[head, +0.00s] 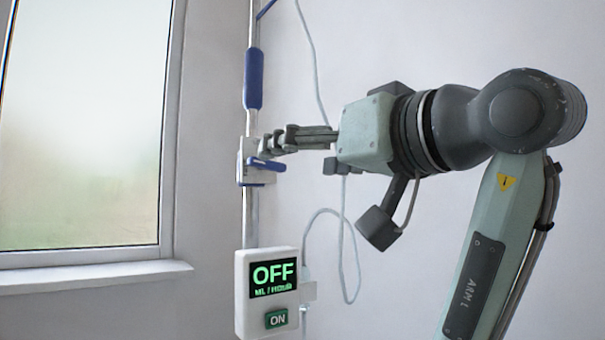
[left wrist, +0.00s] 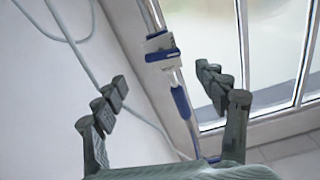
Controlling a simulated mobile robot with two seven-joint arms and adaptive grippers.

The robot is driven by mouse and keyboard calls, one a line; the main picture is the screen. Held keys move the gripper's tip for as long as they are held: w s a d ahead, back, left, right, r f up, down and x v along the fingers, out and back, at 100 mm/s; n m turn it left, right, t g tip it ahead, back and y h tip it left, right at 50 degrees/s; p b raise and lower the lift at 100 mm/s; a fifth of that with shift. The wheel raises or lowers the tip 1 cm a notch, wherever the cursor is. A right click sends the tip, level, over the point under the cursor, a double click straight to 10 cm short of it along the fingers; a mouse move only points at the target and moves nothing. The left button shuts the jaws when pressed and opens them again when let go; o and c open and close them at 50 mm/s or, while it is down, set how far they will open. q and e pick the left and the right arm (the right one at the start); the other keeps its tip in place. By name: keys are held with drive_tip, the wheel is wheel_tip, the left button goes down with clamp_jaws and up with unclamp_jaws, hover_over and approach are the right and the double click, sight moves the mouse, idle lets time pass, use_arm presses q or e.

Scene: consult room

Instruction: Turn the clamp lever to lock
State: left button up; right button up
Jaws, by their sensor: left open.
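A white clamp (head: 250,150) grips a vertical pole beside the window, and its blue clamp lever (head: 266,164) sticks out to the right, close to level. My left gripper (head: 277,140) reaches in from the right, its fingertips just above the lever in the picture. I cannot tell whether they touch it. In the left wrist view, my left gripper (left wrist: 161,77) has its fingers spread wide with nothing between them. The clamp (left wrist: 158,41) and the blue lever (left wrist: 162,55) show beyond the fingertips, between the two fingers. My right gripper is not in view.
The pole (head: 248,220) carries a blue sleeve (head: 253,78) above the clamp. Below hangs a white pump box (head: 243,310) whose screen reads OFF, with a green ON button (head: 276,319). A pale tube (head: 344,230) loops along the wall. A window (head: 85,125) stands left.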

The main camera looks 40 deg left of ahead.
sight(270, 163)
use_arm(q)
drive_tip(key=x, duration=0.6)
drive_tip(key=shift+s+a+p, duration=0.2)
drive_tip(key=shift+a+p, duration=0.1)
drive_tip(key=shift+a, duration=0.15)
drive_tip(key=shift+w+a, duration=0.15)
drive_tip(key=shift+a, duration=0.25)
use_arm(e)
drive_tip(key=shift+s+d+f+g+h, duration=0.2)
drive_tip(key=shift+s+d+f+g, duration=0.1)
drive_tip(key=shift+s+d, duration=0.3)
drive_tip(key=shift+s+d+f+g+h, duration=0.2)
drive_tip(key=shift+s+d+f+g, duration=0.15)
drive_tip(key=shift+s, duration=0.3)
use_arm(q)
drive_tip(key=shift+c, duration=0.3)
drive_tip(key=c, duration=1.1)
